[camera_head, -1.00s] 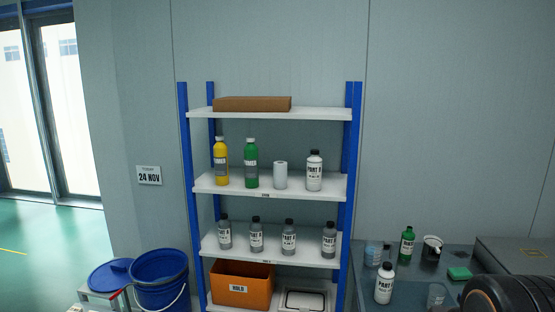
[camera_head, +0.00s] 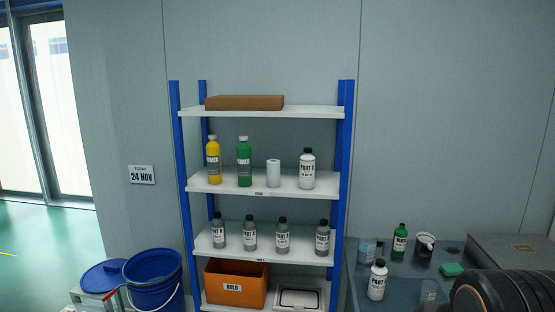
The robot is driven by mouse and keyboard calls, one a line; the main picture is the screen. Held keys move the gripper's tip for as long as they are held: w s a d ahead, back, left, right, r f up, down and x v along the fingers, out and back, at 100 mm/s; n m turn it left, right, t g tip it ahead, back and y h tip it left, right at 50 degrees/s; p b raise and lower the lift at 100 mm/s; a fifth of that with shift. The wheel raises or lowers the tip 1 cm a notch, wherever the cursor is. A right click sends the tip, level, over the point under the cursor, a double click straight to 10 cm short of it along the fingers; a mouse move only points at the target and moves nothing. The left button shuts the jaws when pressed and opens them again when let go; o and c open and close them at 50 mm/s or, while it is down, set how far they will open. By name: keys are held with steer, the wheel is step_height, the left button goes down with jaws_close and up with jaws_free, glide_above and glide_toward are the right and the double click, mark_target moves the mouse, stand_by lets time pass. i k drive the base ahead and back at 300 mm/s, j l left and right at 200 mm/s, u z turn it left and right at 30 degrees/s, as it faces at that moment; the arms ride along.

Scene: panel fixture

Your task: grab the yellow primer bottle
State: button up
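The yellow primer bottle (camera_head: 213,162) stands upright at the left end of the second shelf from the top. My gripper is not in view, and nothing is touching the yellow bottle.
The shelf rack (camera_head: 345,150) has blue posts. A blue bucket (camera_head: 152,272) stands left of the rack. A cluttered dark table (camera_head: 352,285) stands right.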

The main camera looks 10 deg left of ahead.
mark_target(213, 155)
steer(key=i+j+z, duration=0.1)
steer(key=j, duration=0.25)
steer(key=i+j+z, duration=0.15)
steer(key=i+j, duration=0.15)
steer(key=i+j+z, duration=0.1)
steer(key=j, duration=0.3)
steer(key=i+j+z, duration=0.1)
steer(key=i+j, duration=0.15)
steer(key=j, duration=0.15)
steer(key=i+j+z, duration=0.15)
steer(key=j, duration=0.25)
steer(key=i+j+z, duration=0.1)
steer(key=j, duration=0.3)
steer(key=i+j+z, duration=0.1)
steer(key=j, duration=0.35)
steer(key=k+j+z, duration=0.1)
steer(key=j+z, duration=0.25)
steer(key=z, duration=0.1)
steer(key=i+j+u, duration=0.1)
steer(key=j, duration=0.15)
steer(key=i+j+u, duration=0.1)
steer(key=i+j, duration=0.05)
steer(key=j, duration=0.1)
